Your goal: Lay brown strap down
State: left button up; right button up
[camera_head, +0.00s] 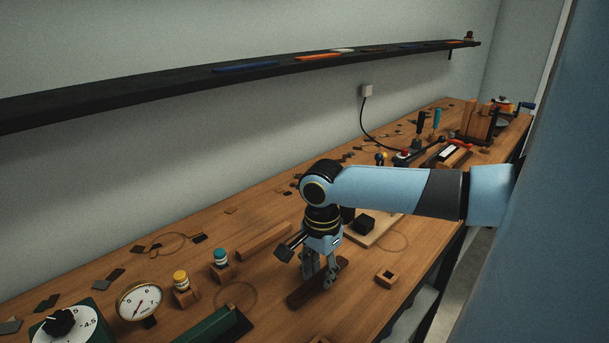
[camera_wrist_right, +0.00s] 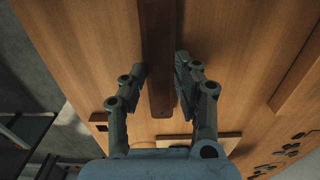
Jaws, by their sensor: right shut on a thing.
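The brown strap (camera_head: 303,296) is a dark, narrow strip over the wooden bench top, below my right gripper (camera_head: 319,278). In the right wrist view the strap (camera_wrist_right: 159,35) runs lengthwise between the two fingers of the right gripper (camera_wrist_right: 161,75). The right gripper points down and is shut on the strap, with one finger along each side. The strap lies flat at or just above the bench; I cannot tell whether it touches. My left gripper is not in view.
A small wooden block with a dark hole (camera_head: 386,278) is to the right. A round gauge (camera_head: 139,301) stands further left. Bare bench surrounds the strap.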

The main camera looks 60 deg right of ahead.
jog(key=shift+f, duration=0.55)
jog(key=o, duration=1.1)
jog(key=shift+o, duration=0.2)
jog(key=shift+r, duration=0.25)
notch_tip(320, 180, up, 12)
jog(key=shift+f, duration=0.25)
